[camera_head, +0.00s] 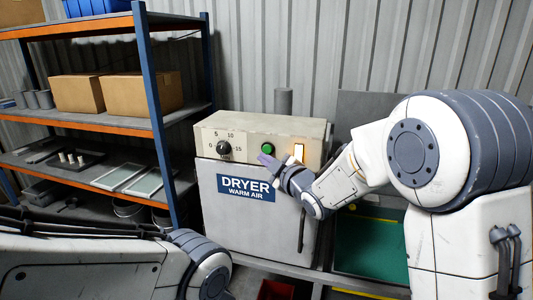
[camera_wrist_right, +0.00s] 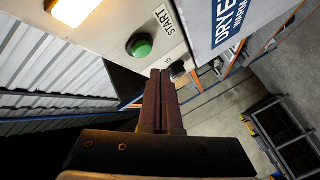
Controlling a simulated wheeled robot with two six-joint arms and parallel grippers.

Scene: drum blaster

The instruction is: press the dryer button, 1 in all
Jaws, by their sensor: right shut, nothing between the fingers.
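The dryer (camera_head: 220,215) is a pale box with a blue "DRYER WARM AIR" sign. Its top panel (camera_head: 240,135) carries a dial (camera_head: 224,147), a round green button (camera_head: 267,147) and a lit amber lamp (camera_head: 298,152). In the right wrist view the green button (camera_wrist_right: 140,45) has a dark collar and a START label beside it. My right gripper (camera_head: 266,160) is shut and empty, its tips close to the button in the head view. In the right wrist view its fingers (camera_wrist_right: 160,74) appear just beside the button; I cannot tell whether they touch anything. My left gripper is out of view.
A shelf rack (camera_head: 150,75) with cardboard boxes (camera_head: 140,95) and trays stands left of the dryer. A green surface (camera_head: 365,245) lies to its right. A corrugated wall (camera_head: 260,60) is behind. My left arm is at lower left.

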